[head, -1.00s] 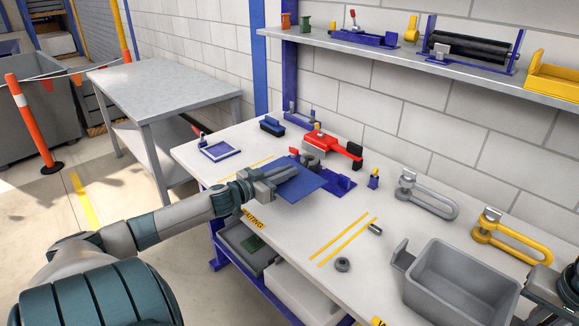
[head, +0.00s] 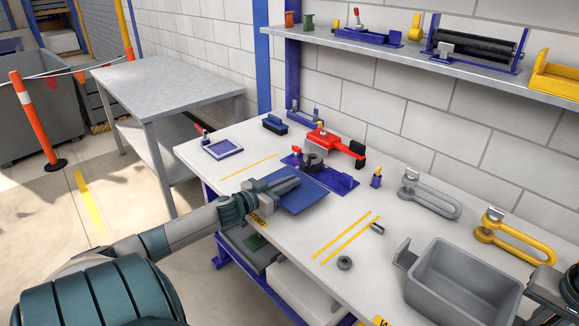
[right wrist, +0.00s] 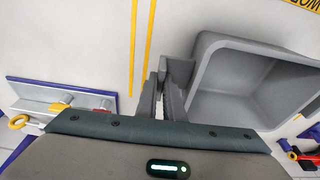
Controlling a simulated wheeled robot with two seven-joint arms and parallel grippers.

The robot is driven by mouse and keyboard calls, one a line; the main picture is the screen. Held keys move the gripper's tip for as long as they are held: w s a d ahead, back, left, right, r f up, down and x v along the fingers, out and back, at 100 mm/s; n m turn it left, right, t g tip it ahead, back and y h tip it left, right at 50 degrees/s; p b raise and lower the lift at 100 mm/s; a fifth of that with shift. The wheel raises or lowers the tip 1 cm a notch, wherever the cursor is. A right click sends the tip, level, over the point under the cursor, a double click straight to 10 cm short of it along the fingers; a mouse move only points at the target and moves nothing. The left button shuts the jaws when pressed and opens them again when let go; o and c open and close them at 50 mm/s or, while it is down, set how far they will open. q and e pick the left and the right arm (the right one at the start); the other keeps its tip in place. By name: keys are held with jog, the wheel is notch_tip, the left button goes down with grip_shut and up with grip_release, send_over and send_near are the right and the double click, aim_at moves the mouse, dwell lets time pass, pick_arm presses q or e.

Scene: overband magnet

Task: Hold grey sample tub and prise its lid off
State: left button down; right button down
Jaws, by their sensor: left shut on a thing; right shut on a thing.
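An open grey tub (head: 465,285) stands on the bench at the right of the head view; no lid covers it. Its wall (right wrist: 225,75) also shows in the right wrist view, with a tab (right wrist: 178,70) on its side. My right gripper (right wrist: 163,100) is shut on this tab; its fingertips are partly hidden. In the head view, only part of my right arm shows at the right edge. My left gripper (head: 287,186) is shut on a flat blue panel (head: 307,199), held level low over the bench. I cannot tell whether this panel is the tub's lid.
A red clamp (head: 335,143) on a blue base (head: 340,182) stands behind the panel. A grey ring (head: 344,263) and a small cylinder (head: 377,229) lie left of the tub. Grey (head: 430,197) and yellow (head: 515,240) handles lie behind it.

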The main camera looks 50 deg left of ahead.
pick_arm(q)
jog(key=shift+f, duration=0.95)
jog(key=c, duration=1.8)
grip_release()
jog(key=shift+o, duration=0.2)
jog(key=shift+s, duration=0.15)
jog(key=shift+s+r, duration=0.15)
jog(key=shift+s, duration=1.8)
jog(key=shift+s+r, duration=0.2)
jog(key=shift+s, duration=1.75)
jog(key=shift+s+r, duration=0.15)
jog(key=shift+s, duration=1.8)
